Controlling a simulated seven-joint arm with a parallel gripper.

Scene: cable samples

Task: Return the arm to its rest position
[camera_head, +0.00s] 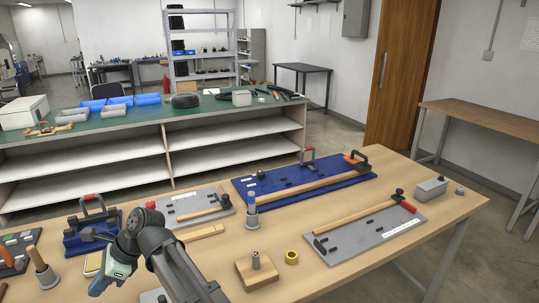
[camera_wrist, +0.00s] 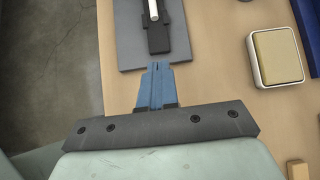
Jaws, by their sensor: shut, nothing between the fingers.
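My arm (camera_head: 172,262) reaches into the lower left of the head view over the wooden table. My gripper (camera_head: 97,288) hangs from its end near the table's front left part. In the wrist view my gripper (camera_wrist: 157,68) shows its blue fingers together, with nothing between them. The fingertips point toward a grey board (camera_wrist: 133,50) that carries a black clamp and a pale rod (camera_wrist: 153,10). The height of the fingers above the table cannot be told.
A white-rimmed, cream-topped box (camera_wrist: 253,72) lies right of my fingers. Blue boards (camera_head: 345,186), grey boards (camera_head: 350,240) with rods and clamps, a wooden block (camera_head: 246,276) and a yellow ring (camera_head: 291,257) lie on the table. Bare wood shows between them.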

